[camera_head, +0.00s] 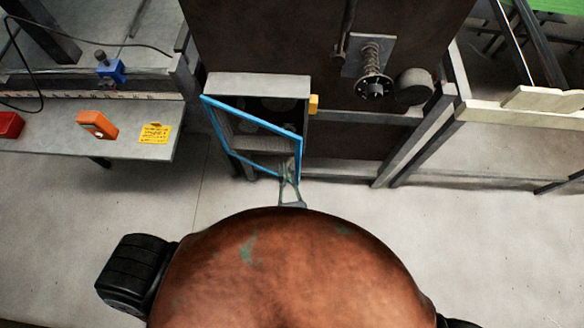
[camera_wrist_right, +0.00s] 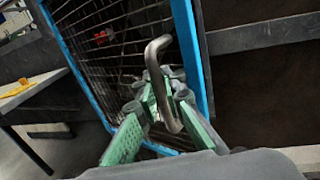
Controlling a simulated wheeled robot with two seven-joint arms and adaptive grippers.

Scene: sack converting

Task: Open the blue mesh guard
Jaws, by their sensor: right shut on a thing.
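The blue mesh guard (camera_head: 250,117) is a blue frame with dark wire mesh on the front of a grey box (camera_head: 258,85). Its right side stands out from the box toward me, with a gap at the top right, so it is partly open. Its blue edge and mesh also show close up in the right wrist view (camera_wrist_right: 188,50). My right gripper (camera_head: 289,178) is at the guard's lower right corner. In the wrist view its green fingers (camera_wrist_right: 165,88) are closed around a bent grey handle (camera_wrist_right: 153,58) on the guard. My left gripper is not in view.
A yellow block (camera_head: 314,104) sits at the box's right edge. A bench (camera_head: 60,145) at the left holds an orange device (camera_head: 97,124) and a yellow card (camera_head: 155,132). Grey frame posts (camera_head: 415,135) stand at the right. The floor (camera_head: 480,230) before the machine is clear.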

